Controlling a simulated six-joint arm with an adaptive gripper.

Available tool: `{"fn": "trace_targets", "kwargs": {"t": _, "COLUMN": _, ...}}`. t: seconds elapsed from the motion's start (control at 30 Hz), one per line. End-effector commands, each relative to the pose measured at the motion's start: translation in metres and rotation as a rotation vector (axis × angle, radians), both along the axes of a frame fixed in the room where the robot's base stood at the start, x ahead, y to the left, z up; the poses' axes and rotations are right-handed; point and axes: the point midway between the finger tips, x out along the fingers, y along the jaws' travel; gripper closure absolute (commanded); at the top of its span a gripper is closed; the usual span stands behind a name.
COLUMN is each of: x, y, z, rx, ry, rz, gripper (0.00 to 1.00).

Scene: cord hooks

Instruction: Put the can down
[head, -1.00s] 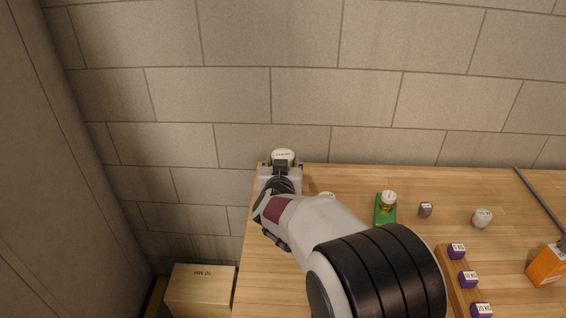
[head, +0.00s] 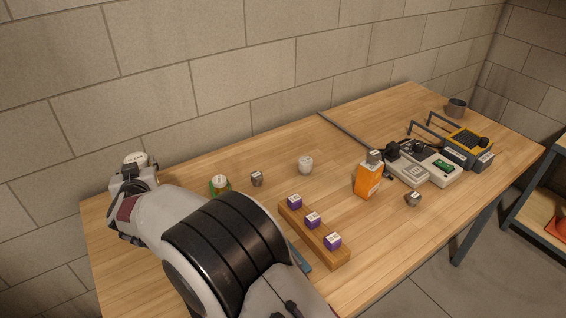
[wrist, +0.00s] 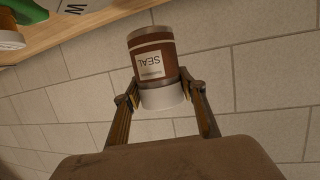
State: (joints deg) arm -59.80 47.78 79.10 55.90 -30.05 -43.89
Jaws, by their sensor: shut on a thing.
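In the head view my gripper (head: 132,178) is at the far left corner of the table, near the wall. Only the can's pale labelled top (head: 135,159) shows there, beyond the gripper. Whether the can touches the table is hidden by the gripper.
On the wooden table (head: 400,115) stand a green-based jar (head: 220,184), small grey weight (head: 257,179), white pot (head: 306,165), orange box (head: 367,180) and wooden rack (head: 315,232) with purple blocks. Power strips (head: 420,165) and a yellow device (head: 468,143) lie right. Clear wood surrounds the white pot.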

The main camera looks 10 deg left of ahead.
Motion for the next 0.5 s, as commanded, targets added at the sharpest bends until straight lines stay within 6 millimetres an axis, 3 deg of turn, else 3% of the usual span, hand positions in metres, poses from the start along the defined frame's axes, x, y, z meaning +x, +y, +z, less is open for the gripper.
{"fn": "trace_targets", "kwargs": {"t": 0.1, "x": 0.037, "y": -0.025, "z": 0.004, "rx": 0.003, "ry": -0.002, "rz": -0.075, "gripper": 0.88}}
{"fn": "trace_targets", "kwargs": {"t": 0.5, "x": 0.138, "y": -0.116, "z": 0.011, "rx": 0.001, "ry": -0.001, "rz": -0.312, "gripper": 0.88}}
